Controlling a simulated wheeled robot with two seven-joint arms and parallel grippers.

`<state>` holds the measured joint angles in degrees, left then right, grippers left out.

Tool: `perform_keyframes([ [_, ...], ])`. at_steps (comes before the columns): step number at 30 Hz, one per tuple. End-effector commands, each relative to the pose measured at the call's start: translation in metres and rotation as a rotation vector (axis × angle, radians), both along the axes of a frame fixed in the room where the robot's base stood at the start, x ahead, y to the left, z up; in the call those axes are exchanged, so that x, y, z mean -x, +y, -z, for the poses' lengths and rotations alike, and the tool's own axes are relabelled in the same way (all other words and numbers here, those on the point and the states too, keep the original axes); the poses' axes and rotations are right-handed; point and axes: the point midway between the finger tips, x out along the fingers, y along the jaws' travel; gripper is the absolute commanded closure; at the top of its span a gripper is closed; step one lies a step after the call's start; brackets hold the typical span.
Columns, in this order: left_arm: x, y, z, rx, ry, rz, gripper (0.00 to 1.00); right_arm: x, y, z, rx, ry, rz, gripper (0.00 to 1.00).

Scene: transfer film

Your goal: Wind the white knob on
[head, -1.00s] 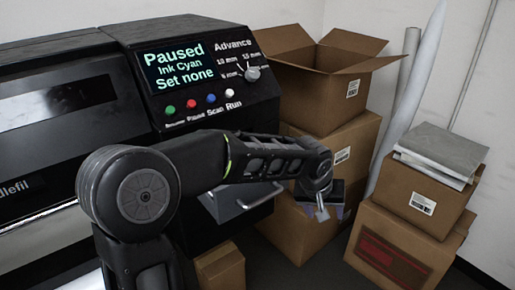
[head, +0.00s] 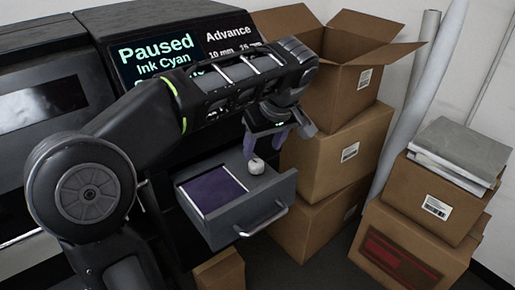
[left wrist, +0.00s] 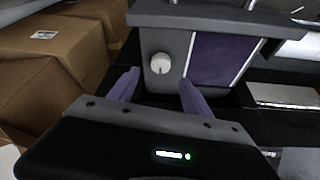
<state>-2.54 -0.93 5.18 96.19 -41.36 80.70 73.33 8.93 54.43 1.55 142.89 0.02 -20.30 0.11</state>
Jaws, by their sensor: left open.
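The white knob (head: 256,165) sits on the grey inner part of an open drawer (head: 233,225), beside a purple panel (head: 211,190). My left gripper (head: 264,146) is above the knob with its purple fingers pointing down. In the left wrist view its fingers (left wrist: 158,90) are apart, and the knob (left wrist: 160,63) shows between and just beyond their tips, not gripped. The control dial on the printer panel (head: 150,62) is hidden behind my left arm. My right gripper is not in view.
The drawer has a metal handle (head: 262,220) in front. Stacked cardboard boxes (head: 325,157) stand close to its right. White rolls (head: 409,90) lean on the wall, and another box (head: 436,203) carries grey stacked items (head: 460,148). Dark floor lies between the stacks.

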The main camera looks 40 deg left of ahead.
Motion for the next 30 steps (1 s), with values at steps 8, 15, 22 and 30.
perform_keyframes([
  [8,0.000,0.000,0.000,0.001,0.000,0.000,0.43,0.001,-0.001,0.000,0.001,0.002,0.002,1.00],
  [15,-0.002,0.004,0.012,0.000,0.002,0.000,0.43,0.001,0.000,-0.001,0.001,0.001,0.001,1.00],
  [22,-0.008,0.016,0.043,0.001,0.005,-0.001,0.43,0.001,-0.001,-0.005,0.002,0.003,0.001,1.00],
  [30,-0.013,0.025,0.071,0.001,0.003,0.001,0.43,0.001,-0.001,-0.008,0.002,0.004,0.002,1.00],
])
